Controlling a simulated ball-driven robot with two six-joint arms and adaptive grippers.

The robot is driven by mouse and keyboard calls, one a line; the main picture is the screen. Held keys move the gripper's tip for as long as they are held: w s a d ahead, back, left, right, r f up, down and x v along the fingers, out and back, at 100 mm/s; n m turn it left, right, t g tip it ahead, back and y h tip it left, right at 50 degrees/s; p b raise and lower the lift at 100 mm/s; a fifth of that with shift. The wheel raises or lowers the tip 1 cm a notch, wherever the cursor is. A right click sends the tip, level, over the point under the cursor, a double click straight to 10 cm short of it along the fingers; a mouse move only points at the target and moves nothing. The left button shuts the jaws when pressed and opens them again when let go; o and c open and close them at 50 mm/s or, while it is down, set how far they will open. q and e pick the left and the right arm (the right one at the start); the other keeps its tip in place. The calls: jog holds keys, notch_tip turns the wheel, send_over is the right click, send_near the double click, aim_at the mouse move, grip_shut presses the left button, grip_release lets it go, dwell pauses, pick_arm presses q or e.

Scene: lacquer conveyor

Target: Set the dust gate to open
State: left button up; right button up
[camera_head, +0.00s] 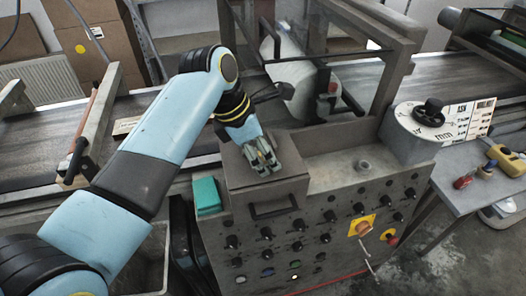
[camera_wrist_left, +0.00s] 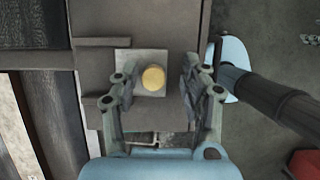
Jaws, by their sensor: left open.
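My left gripper (camera_head: 262,163) is open just above the grey raised box on top of the control cabinet (camera_head: 250,178). In the left wrist view, a round yellow-tan knob (camera_wrist_left: 153,78) on a pale square plate (camera_wrist_left: 128,66) lies between the open fingers (camera_wrist_left: 155,92), apart from both. In the head view the gripper hides this knob. I cannot tell for sure which part is the dust gate, nor its setting. A black knob (camera_head: 431,108) on a round marked dial plate (camera_head: 412,125) stands at the right. My right gripper is not in view.
The cabinet front carries several black knobs and a yellow-backed switch (camera_head: 361,226). A teal box (camera_head: 206,195) sits left of the raised box. The conveyor belt (camera_head: 400,78) runs behind, under a grey frame (camera_head: 385,85). A side table (camera_head: 463,187) at right holds small tools.

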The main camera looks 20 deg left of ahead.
pick_arm(q)
jog(key=shift+a, duration=0.15)
jog(key=shift+a+r, duration=0.1)
jog(key=shift+r, duration=0.2)
jog(key=v, duration=1.1)
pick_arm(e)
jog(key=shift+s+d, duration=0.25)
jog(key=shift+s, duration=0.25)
pick_arm(q)
jog(key=shift+s+r, duration=0.15)
